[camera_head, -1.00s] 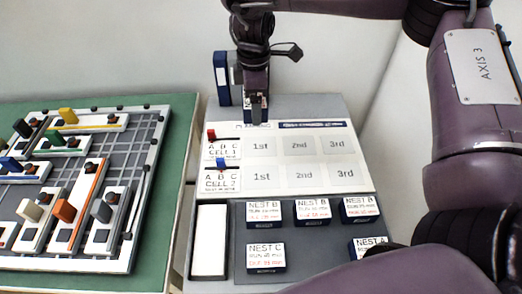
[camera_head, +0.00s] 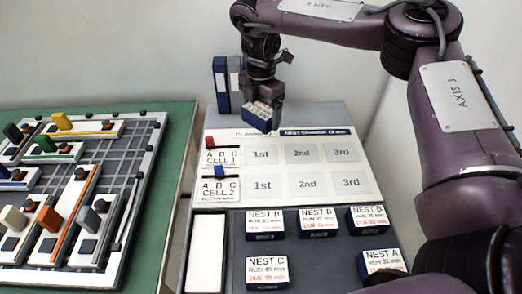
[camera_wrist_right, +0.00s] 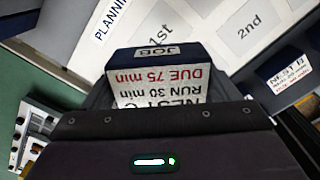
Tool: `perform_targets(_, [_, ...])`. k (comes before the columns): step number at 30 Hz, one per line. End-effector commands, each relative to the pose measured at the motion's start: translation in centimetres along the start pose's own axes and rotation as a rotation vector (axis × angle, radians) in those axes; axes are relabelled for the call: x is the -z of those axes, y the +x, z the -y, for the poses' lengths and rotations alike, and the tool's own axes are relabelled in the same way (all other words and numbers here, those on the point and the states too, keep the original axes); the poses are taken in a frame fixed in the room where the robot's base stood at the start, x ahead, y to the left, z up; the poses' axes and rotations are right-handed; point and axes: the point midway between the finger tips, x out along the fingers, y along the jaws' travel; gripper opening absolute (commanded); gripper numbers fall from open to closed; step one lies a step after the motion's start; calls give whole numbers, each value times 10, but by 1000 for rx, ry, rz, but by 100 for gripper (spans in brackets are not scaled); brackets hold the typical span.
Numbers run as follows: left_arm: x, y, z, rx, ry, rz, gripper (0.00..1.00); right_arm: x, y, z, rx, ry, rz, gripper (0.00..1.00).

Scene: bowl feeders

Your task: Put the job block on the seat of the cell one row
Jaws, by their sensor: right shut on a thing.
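My right gripper (camera_head: 262,106) is shut on a dark blue job block (camera_head: 256,116) with a white label. It holds the block above the back edge of the planning board, behind the cell one row. In the right wrist view the block (camera_wrist_right: 158,75) shows "JOB", "DUE 75 min", "RUN 30 min" and a partly hidden "NEST C". The cell one row has three grey seats, 1st (camera_head: 261,154), 2nd (camera_head: 301,153) and 3rd (camera_head: 342,152), all empty. A red slider (camera_head: 210,142) sits by its "CELL 1" label. My left gripper is not in view.
The cell two row's seats (camera_head: 262,185) are empty, with a blue slider (camera_head: 220,171) at left. Several job blocks, including one NEST C (camera_head: 266,268), stand on the dark tray (camera_head: 324,255) in front. A blue-and-white binder (camera_head: 221,84) stands behind. A gridded fixture board (camera_head: 122,190) lies left.

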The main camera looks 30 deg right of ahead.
Motion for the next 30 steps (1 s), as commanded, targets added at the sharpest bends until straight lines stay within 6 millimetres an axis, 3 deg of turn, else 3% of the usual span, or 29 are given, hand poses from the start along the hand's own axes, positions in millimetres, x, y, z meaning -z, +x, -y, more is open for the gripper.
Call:
perform_targets(1, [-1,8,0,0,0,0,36,0,20,1,3,2,-4,56])
perform_targets(3, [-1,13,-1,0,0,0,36,0,39,1,3,3,-4,56])
perform_targets(9, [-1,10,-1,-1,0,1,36,0,72,0,1,1,0,56])
perform_targets(14, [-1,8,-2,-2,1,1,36,0,84,0,0,1,1,56])
perform_targets(22, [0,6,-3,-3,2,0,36,0,122,0,1,1,1,56])
perform_targets(30, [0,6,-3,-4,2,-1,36,0,126,0,-2,2,0,56])
